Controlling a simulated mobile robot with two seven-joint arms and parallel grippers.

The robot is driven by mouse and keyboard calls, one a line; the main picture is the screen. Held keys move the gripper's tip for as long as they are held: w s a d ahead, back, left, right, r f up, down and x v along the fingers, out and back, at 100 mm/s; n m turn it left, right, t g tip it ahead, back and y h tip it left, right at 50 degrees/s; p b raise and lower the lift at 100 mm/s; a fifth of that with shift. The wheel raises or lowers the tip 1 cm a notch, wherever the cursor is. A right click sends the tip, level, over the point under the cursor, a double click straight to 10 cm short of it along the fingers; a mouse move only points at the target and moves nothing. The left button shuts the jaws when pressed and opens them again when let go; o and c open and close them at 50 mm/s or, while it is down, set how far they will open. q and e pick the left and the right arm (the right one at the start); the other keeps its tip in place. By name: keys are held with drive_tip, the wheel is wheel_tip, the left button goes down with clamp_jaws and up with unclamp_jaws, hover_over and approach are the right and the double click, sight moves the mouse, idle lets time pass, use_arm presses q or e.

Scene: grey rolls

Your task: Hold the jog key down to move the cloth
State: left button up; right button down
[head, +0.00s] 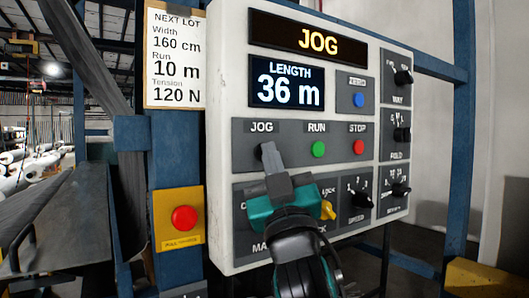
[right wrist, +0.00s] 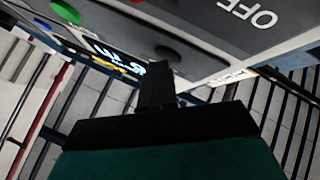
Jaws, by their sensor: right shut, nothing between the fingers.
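The control panel (head: 222,90) fills the middle of the head view, with its upper display (head: 318,40) reading JOG. The jog key (head: 258,153), under the JOG label, is mostly hidden behind my right fingertips. My right gripper (head: 268,152) is shut and empty, its tips at the key; a dark round button (right wrist: 182,52) shows by the fingertips (right wrist: 154,68) in the right wrist view. I cannot tell how far the key is pressed. A grey sheet (head: 90,65), apparently the cloth, runs down at the left. My left gripper is not in view.
Green RUN (head: 318,149) and red STOP (head: 358,147) buttons sit right of the jog key. The length display (head: 288,83) reads 36 m. A red emergency button (head: 184,218) is at lower left. A lot card (head: 176,55) reads 10 m run.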

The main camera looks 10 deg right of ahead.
idle(0.4)
drive_tip(key=shift+s+d+p, duration=0.25)
drive_tip(key=shift+s+p, duration=0.05)
drive_tip(key=shift+s, duration=0.45)
drive_tip(key=shift+s, duration=0.1)
drive_tip(key=s, duration=0.1)
drive_tip(key=s+d+p, duration=0.1)
drive_tip(key=s, duration=0.2)
drive_tip(key=shift+s+d, duration=0.25)
drive_tip(key=shift+d, duration=0.1)
